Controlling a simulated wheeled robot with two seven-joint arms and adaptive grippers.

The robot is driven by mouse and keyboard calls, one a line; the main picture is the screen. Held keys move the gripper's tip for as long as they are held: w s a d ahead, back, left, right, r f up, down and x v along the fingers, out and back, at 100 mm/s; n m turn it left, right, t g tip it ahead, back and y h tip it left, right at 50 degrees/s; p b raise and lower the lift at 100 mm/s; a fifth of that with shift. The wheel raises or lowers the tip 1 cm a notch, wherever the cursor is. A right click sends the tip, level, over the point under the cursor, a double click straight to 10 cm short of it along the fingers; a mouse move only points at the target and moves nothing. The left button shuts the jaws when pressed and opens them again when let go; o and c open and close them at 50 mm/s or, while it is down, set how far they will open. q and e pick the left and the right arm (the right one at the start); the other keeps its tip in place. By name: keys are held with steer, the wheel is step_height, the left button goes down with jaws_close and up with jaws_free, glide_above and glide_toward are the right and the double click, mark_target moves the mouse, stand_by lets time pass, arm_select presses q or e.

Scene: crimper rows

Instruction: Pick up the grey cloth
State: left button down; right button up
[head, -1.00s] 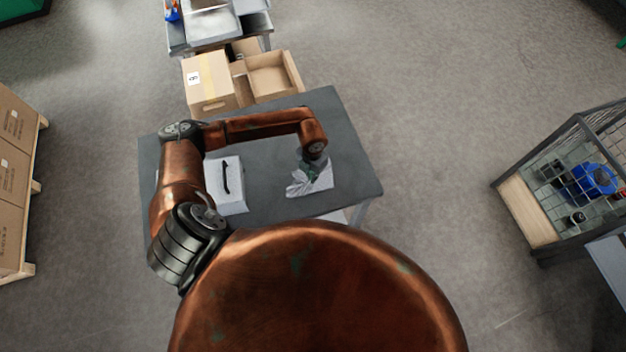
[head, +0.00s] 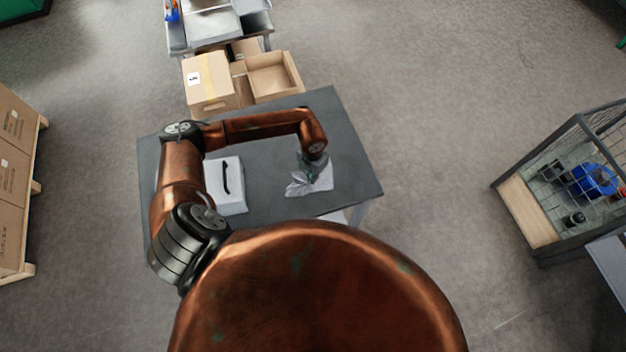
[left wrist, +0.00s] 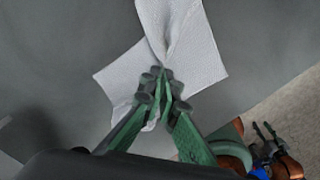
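The grey cloth (head: 318,184) lies crumpled on the dark grey table (head: 270,195), near its right part. It also shows in the left wrist view (left wrist: 200,60), with a raised fold running to the fingertips. My left gripper (head: 308,168) is over the cloth, pointing down. In the left wrist view its green fingers (left wrist: 160,88) are close together, with the cloth pinched and puckered between their tips. Much of the cloth still appears spread on the table. The fingers hide part of it.
A white box with a black slot or strip on top (head: 232,200) stands left of the cloth on the table. Cardboard boxes (head: 208,82) stand beyond the far edge. A wire cage (head: 530,212) stands at the right. The table's right part is clear.

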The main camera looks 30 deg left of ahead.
arm_select(q)
step_height(320, 180, up, 12)
steer(key=p, duration=0.7)
